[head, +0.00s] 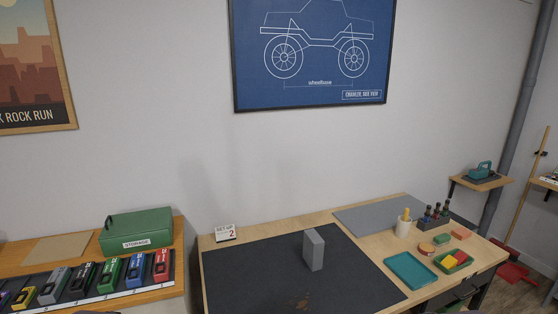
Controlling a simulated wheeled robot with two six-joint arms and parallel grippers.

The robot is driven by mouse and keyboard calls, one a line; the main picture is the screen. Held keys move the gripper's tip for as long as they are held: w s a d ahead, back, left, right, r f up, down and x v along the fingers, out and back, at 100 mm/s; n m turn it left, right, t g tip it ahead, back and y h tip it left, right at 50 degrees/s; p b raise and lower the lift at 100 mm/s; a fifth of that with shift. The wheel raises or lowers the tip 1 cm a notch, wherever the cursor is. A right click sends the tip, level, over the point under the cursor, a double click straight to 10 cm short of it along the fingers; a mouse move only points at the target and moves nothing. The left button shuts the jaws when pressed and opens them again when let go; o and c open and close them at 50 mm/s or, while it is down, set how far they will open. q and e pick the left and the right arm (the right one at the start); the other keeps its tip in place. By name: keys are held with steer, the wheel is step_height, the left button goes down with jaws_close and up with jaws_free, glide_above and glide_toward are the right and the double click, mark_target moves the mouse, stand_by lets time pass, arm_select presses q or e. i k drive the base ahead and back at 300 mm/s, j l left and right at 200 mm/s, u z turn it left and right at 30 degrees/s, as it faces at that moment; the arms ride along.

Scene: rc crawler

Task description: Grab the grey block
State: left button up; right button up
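The grey block (314,250) stands upright on the dark mat (250,270) on the wooden table, a little right of the mat's middle. Nothing touches it, and its front and one side are in plain sight. Neither of my grippers shows in the head view.
A teal tray (411,270), a green tray with coloured blocks (466,268) and a cream cup (404,228) stand on the table's right. A small set-up sign (225,233) stands at the back left. A separate left bench holds a green storage box (136,234) and several coloured items.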

mark_target(313, 244)
steer(key=i+l+u, duration=0.15)
steer(key=l+u, duration=0.2)
steer(key=i+l+u, duration=0.15)
steer(key=l+u, duration=0.25)
steer(key=i+l+u, duration=0.1)
steer(key=l+u, duration=0.25)
